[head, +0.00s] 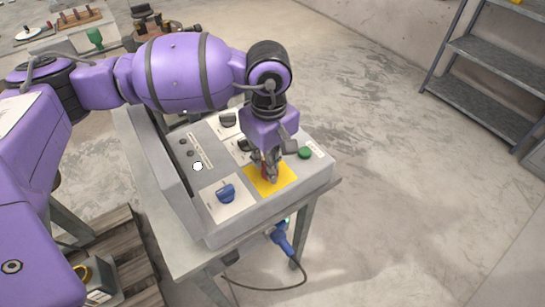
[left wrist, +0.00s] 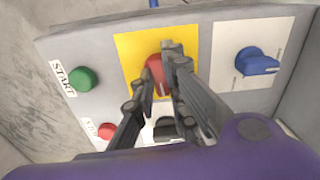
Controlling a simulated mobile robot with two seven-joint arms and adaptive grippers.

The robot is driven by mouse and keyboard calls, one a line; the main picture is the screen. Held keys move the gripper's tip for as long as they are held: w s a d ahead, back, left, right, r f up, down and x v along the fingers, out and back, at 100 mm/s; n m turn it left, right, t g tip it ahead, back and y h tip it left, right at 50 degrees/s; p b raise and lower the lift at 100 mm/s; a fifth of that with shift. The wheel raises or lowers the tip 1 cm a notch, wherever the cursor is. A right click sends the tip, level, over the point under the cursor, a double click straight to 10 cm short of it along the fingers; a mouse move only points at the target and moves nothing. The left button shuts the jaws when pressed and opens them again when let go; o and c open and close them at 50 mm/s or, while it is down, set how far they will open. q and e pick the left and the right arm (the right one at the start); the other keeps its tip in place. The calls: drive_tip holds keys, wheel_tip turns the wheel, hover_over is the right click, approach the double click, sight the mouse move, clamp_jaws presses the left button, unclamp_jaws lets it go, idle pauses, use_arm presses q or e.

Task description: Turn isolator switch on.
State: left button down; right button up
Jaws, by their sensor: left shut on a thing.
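The isolator switch (left wrist: 156,70) is a red knob on a yellow plate (left wrist: 123,47), set in a grey control panel (left wrist: 60,47). In the head view the yellow plate (head: 286,180) lies near the panel's front right, and the red knob (head: 264,172) is mostly hidden by my fingers. My left gripper (head: 269,172) reaches down onto the knob from above. In the left wrist view its fingers (left wrist: 165,66) are shut on the red knob, one on each side. The angle of the knob is hard to tell. My right gripper is in neither view.
A blue knob (head: 226,193) and a green START button (head: 305,153) flank the yellow plate. A red button (left wrist: 106,131) shows near the green one. The panel stands on a grey table (head: 190,261). A blue plug (head: 283,242) with a cable hangs below.

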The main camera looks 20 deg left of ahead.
use_arm(q)
drive_tip(key=shift+m, duration=0.6)
drive_tip(key=c, duration=1.8)
unclamp_jaws()
drive_tip(key=shift+o, duration=0.2)
wheel_tip(320, 180, up, 12)
